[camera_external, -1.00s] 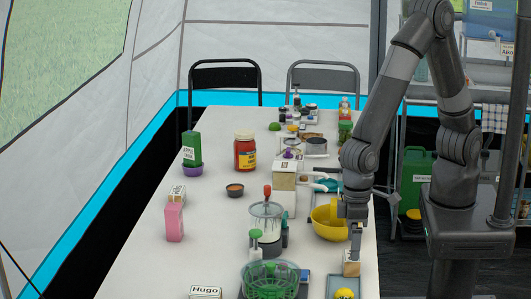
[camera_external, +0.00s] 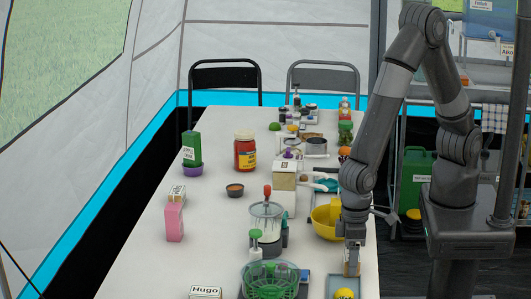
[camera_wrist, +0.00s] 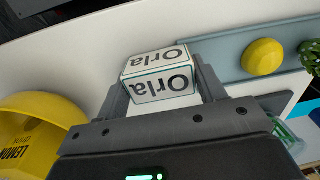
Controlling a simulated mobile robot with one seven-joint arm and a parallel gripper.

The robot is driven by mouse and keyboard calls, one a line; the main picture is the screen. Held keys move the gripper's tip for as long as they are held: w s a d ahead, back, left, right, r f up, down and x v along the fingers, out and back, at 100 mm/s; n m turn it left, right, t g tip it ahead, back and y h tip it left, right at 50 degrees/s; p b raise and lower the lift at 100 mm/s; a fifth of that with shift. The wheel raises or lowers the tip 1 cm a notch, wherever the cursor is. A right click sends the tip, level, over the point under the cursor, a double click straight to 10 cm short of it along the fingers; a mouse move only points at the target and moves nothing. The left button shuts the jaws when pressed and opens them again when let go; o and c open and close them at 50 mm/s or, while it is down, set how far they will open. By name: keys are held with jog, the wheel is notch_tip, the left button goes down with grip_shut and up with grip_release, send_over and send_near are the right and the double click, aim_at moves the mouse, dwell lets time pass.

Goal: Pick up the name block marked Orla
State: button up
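The name block marked Orla (camera_wrist: 160,86) is a pale block with dark lettering on two visible faces, upside down in the wrist view. It stands between the two fingers of my gripper (camera_wrist: 162,88), with little or no gap at either side. I cannot tell whether the fingers press on it. In the external view the block (camera_external: 351,264) is at the right edge of the table, directly under my gripper (camera_external: 353,258), partly hidden by the fingers.
A yellow lemon bowl (camera_external: 326,220) stands close behind the block. A blue-grey board (camera_wrist: 228,62) with a yellow lemon (camera_wrist: 262,57) lies close by. A green basket (camera_external: 268,283) and a chopper (camera_external: 266,222) stand to the left. A block marked Hugo (camera_external: 205,292) is at the front left.

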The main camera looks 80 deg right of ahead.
jog(key=c, duration=0.4)
jog(key=shift+r, duration=0.1)
jog(key=shift+c, duration=0.2)
